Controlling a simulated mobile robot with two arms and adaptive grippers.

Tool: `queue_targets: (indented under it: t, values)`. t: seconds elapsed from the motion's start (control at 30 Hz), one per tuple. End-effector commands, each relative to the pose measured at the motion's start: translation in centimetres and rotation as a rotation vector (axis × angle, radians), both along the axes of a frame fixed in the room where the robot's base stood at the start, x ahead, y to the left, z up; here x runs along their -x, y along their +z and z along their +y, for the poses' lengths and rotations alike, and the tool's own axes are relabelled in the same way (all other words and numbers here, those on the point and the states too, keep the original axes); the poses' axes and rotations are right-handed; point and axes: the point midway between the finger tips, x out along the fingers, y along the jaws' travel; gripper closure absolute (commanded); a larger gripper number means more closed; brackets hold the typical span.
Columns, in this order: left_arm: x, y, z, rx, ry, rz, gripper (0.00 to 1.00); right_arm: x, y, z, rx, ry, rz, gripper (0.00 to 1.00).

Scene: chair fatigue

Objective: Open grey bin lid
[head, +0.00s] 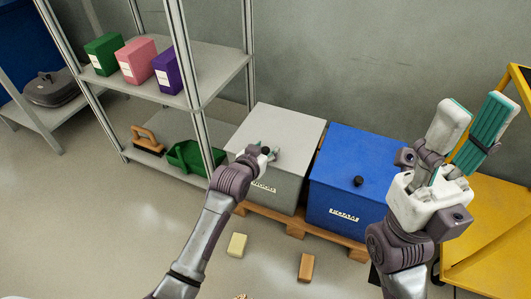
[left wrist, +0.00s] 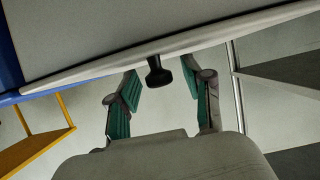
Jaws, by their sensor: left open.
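The grey bin (head: 272,185) stands on a wooden pallet, left of the blue bin. Its pale grey lid (head: 285,122) looks closed, lying flat on top; the lid also fills the top of the left wrist view (left wrist: 150,30). My left gripper (head: 265,149) is at the front part of this lid. In the left wrist view its green-padded fingers (left wrist: 161,84) are open, one on each side of a black knob (left wrist: 158,72) at the lid's edge. I cannot tell whether they touch it. My right gripper (head: 475,108) is raised at the right, its fingers apart and empty.
The blue bin (head: 352,205) with its black knob stands close beside the grey one. A metal shelf (head: 205,72) with coloured boxes is at the left. A yellow cart (head: 490,235) is at the right. Two small blocks (head: 237,245) (head: 306,267) lie on the floor in front.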

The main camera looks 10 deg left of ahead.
Motion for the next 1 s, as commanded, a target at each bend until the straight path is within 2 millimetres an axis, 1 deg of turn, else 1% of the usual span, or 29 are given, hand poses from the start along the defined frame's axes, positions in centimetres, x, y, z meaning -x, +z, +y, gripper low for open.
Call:
queue_targets:
  t: [0.27,0.3,0.6,1.0]
  values:
    - [-0.21,0.0,-0.06,0.0,0.0,-0.001,0.5,0.0,0.12,0.02,0.0,0.0,-0.003,0.6]
    - [-0.2,-0.01,-0.06,0.0,0.0,-0.001,0.51,0.0,0.12,0.02,0.0,0.0,-0.003,0.6]
    - [-0.18,-0.03,-0.05,0.0,0.0,0.0,1.0,-0.02,0.11,0.03,0.0,0.0,-0.003,0.6]
    - [-0.16,0.05,-0.05,-0.001,0.0,0.002,1.0,0.0,0.24,0.02,0.0,0.0,-0.004,0.6]
